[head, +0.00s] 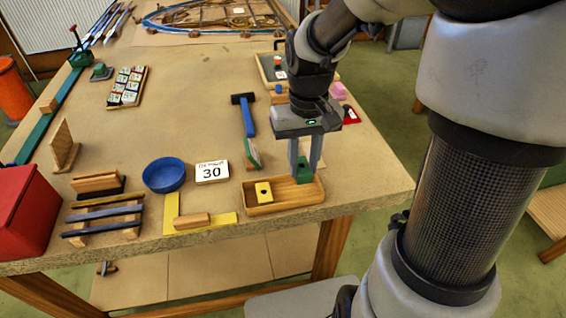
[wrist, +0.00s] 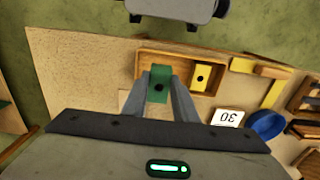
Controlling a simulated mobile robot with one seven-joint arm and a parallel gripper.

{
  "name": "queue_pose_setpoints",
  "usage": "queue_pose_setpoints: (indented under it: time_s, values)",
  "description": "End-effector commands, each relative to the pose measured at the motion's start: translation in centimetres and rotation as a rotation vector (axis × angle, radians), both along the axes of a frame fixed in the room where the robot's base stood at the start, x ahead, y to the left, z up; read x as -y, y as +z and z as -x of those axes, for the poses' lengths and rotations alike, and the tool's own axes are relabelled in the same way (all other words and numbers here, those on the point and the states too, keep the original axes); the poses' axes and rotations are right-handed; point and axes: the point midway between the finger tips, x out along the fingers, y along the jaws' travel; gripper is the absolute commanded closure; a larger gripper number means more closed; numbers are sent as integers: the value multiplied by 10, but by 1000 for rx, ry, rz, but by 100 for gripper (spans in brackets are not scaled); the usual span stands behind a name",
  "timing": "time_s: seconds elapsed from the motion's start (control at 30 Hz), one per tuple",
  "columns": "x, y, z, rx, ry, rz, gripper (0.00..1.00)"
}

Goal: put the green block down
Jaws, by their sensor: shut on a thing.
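The green block (head: 304,170) is between the fingers of my gripper (head: 305,172), which is shut on it. It also shows in the wrist view (wrist: 159,84), with a dark spot on its face. The block is over or in the right part of a shallow wooden tray (head: 300,200) near the table's front edge. I cannot tell whether it touches the tray floor. A yellow block (head: 264,192) with a dark spot sits in the left part of the tray, and the wrist view shows it too (wrist: 200,76).
A yellow square with a wooden piece (head: 192,219), a card marked 30 (head: 212,171) and a blue bowl (head: 164,174) are left of the tray. A blue-handled hammer (head: 246,117) lies behind. Bare table (head: 365,180) is right of the tray.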

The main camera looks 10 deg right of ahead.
Motion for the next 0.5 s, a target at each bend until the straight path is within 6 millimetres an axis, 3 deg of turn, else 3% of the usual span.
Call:
queue_pose_setpoints:
  time_s: [0.1, 0.33, 0.5]
  values:
    - [0, -22, 0, -2, 0, -1, 96]
    - [1, -41, 1, -2, 0, 0, 96]
    - [0, -65, 0, -2, 0, 0, 96]
